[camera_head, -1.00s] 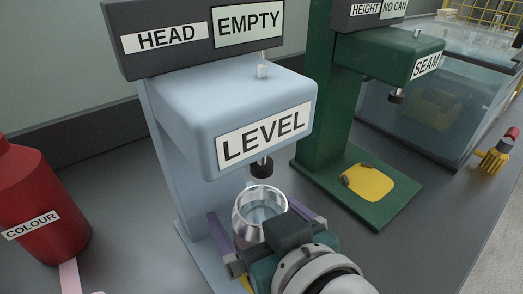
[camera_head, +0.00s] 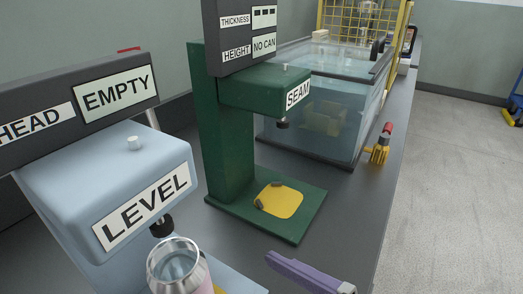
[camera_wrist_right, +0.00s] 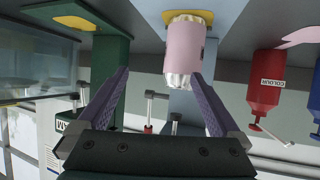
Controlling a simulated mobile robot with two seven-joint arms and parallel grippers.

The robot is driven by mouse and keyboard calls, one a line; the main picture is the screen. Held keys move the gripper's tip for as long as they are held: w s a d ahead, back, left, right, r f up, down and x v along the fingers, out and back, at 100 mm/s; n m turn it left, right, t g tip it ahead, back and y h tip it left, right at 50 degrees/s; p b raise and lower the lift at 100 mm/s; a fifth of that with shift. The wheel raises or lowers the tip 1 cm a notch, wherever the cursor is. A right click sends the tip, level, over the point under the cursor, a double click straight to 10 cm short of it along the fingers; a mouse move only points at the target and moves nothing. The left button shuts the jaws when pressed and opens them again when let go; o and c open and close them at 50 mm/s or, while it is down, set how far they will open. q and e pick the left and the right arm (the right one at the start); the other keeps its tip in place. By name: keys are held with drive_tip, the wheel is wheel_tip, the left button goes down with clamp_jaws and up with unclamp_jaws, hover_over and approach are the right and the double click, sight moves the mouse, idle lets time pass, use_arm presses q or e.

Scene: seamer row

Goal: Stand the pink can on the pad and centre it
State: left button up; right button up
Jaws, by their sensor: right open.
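The pink can (camera_head: 180,268) has an open silver top and is in front of the light blue LEVEL machine (camera_head: 122,180), cut off by the lower edge of the head view. In the upside-down right wrist view the pink can (camera_wrist_right: 185,48) looks upright, with its base at a yellow pad (camera_wrist_right: 218,19). Whether it is centred there I cannot tell. My right gripper (camera_wrist_right: 158,73) is open and empty, its purple fingers short of the can. In the head view one finger shows right of the can, apart from it. The green SEAM machine's yellow pad (camera_head: 280,201) is bare. My left gripper is not in view.
The SEAM machine (camera_head: 225,130) stands behind the LEVEL machine, its display reading NO CAN. Red (camera_wrist_right: 265,85) and blue bottles show in the wrist view. Clear bench lies right of the SEAM base.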

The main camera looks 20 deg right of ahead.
drive_tip(key=s+d+f+m+g+h, duration=0.1)
drive_tip(key=d+m+g+h, duration=0.2)
drive_tip(key=d, duration=0.5)
drive_tip(key=s+d+n+g, duration=0.1)
drive_tip(key=s+d+g, duration=0.2)
drive_tip(key=s, duration=0.6)
drive_tip(key=g, duration=0.2)
drive_tip(key=shift+d+f+g+h, duration=0.2)
drive_tip(key=shift+d+g+h, duration=0.1)
drive_tip(key=shift+h, duration=0.1)
wheel_tip(320, 180, up, 52)
drive_tip(key=p, duration=5.2)
drive_tip(key=shift+f, duration=0.1)
